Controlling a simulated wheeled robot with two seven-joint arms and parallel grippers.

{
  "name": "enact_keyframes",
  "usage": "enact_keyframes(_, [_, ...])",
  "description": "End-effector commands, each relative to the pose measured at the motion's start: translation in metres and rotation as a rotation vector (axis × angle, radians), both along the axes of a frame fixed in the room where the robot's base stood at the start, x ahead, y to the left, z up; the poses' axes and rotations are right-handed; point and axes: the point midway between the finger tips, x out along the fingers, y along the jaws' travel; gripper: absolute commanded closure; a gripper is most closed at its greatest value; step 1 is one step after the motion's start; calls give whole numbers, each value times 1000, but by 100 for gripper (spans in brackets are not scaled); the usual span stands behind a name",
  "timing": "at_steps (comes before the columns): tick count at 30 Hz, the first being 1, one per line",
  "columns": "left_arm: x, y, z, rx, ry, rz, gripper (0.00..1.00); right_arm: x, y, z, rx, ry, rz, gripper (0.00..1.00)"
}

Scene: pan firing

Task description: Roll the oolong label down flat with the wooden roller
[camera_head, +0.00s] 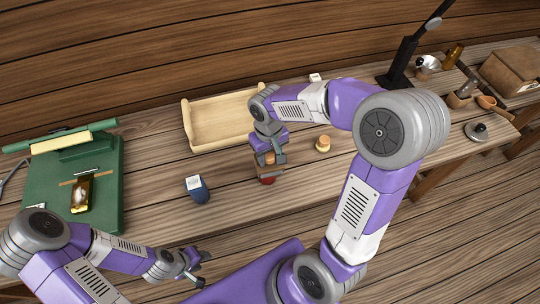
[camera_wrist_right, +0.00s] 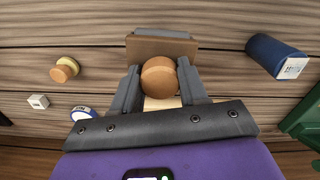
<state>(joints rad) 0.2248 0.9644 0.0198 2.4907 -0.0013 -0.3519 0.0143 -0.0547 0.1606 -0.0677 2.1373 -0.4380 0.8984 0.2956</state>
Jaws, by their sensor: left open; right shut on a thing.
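My right gripper (camera_head: 268,157) is shut on a round wooden knob (camera_wrist_right: 159,77), with a brown block (camera_wrist_right: 162,48) beside it. I cannot tell whether this is the wooden roller. A red thing (camera_head: 267,181) shows just below the gripper. A dark and gold packet (camera_head: 82,194) lies on the green board (camera_head: 110,205). I cannot read any oolong label. My left gripper (camera_head: 190,267) is open and empty off the bench's front edge.
A pale wooden tray (camera_head: 187,125) lies behind my right gripper. A black stand (camera_head: 400,65) and a brown box (camera_head: 510,72) are further right. Bench between tin and board is clear.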

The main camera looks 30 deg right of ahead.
Motion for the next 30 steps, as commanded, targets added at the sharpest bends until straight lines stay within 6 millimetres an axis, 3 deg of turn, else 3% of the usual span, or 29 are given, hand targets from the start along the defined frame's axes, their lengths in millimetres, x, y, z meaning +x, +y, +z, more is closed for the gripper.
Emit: enact_keyframes(30, [0, 0, 5, 0, 0, 0, 57, 17, -5, 1, 0, 1, 0, 100])
